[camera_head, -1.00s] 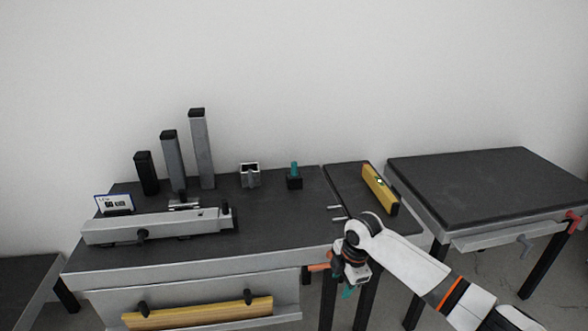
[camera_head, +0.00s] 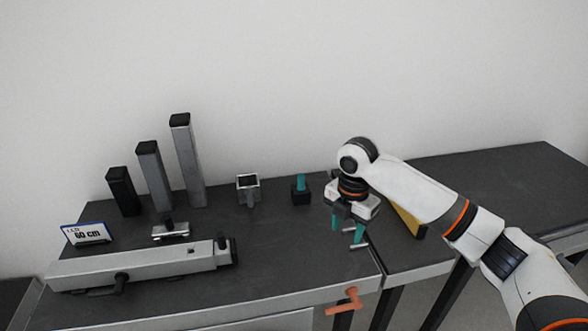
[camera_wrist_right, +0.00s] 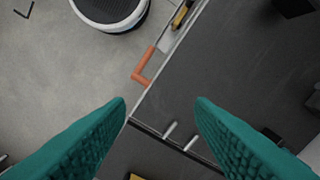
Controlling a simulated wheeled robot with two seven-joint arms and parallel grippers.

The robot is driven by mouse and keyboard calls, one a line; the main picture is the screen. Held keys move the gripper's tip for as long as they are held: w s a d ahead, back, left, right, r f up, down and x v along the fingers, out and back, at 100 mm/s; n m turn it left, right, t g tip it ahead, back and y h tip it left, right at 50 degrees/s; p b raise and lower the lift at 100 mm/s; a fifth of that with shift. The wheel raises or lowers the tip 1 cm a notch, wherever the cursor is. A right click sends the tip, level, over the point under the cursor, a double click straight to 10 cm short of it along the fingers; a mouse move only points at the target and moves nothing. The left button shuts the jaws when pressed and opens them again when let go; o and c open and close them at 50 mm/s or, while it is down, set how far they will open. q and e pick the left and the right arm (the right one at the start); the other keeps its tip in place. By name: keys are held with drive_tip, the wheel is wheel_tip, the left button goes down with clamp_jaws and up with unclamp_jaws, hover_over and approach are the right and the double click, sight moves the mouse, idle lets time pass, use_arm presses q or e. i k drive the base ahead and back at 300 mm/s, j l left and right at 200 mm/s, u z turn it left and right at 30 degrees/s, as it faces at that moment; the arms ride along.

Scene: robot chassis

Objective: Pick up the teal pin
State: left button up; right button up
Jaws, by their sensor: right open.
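The teal pin (camera_head: 301,183) stands upright in a small black block (camera_head: 301,197) toward the back right of the main table. My right gripper (camera_head: 347,229) is open and empty, pointing down. It is above the right part of the table, to the right of the pin and nearer to me, apart from it. Its two teal fingers spread wide in the right wrist view (camera_wrist_right: 160,112). I cannot make out the teal pin in that view. My left gripper is not in view.
Two short metal rods (camera_wrist_right: 170,129) lie by the table seam below my right gripper. An orange handle (camera_head: 344,301) juts from the front edge. A metal bracket (camera_head: 248,188), several upright posts (camera_head: 187,160) and a long grey beam (camera_head: 150,266) stand left. A yellow level (camera_head: 408,221) is behind my arm.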

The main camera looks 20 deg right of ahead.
sight(300, 186)
drive_tip(key=i, duration=1.15)
